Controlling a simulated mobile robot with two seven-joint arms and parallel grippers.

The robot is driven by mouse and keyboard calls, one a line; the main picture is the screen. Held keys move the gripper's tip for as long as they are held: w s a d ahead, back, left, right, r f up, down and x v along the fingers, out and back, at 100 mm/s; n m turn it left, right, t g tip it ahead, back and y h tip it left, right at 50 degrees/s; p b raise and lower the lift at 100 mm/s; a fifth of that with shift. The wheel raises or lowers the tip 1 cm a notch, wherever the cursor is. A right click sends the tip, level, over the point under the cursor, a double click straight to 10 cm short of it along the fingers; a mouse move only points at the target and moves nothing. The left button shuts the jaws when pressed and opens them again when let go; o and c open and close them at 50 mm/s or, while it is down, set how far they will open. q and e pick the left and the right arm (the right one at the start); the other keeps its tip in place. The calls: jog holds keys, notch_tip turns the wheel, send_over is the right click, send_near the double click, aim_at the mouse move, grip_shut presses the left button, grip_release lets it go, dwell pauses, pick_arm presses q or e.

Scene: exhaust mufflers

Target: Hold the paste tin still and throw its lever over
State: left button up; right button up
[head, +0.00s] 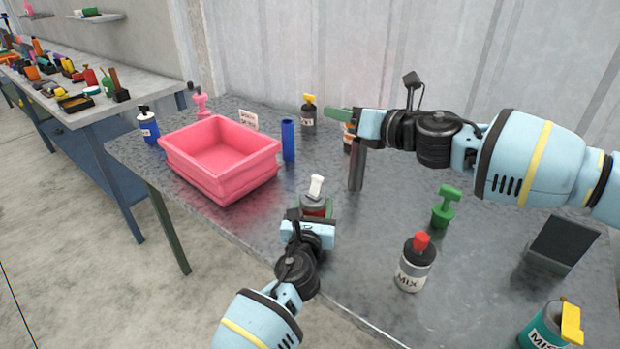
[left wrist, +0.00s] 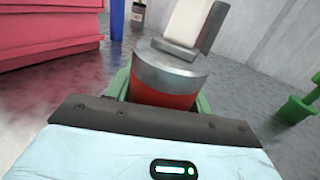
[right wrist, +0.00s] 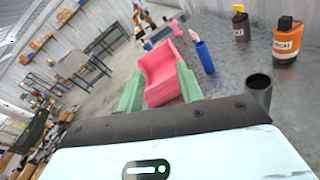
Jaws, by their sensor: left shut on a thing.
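The tin (head: 314,208) is red with a grey lid and stands on the grey table. Its label does not show. A white lever (head: 317,184) stands up from the lid; it also shows in the left wrist view (left wrist: 188,22). My left gripper (head: 315,210) is shut on the tin, its green fingers on either side of the red body in the left wrist view (left wrist: 163,92). My right gripper (head: 338,115) is open and empty, held above the table behind and right of the tin, pointing left. Its fingers (right wrist: 158,90) stand apart with nothing between them.
A pink bin (head: 222,188) and blue cylinder (head: 288,140) stand left of the tin. A dark grey tube (head: 357,170) stands beneath my right gripper. A MIX bottle (head: 414,268), green-handled item (head: 444,210) and teal tin (head: 543,328) stand right. Bare table lies between them.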

aim_at(322, 178)
jog(key=s+d+f+n+g, duration=0.3)
jog(key=s+f+g, duration=0.3)
jog(key=s+f, duration=0.3)
jog(key=x, duration=0.6)
jog(key=w+x, duration=0.1)
jog(key=x, duration=0.5)
jog(key=shift+w, duration=0.3)
grip_shut()
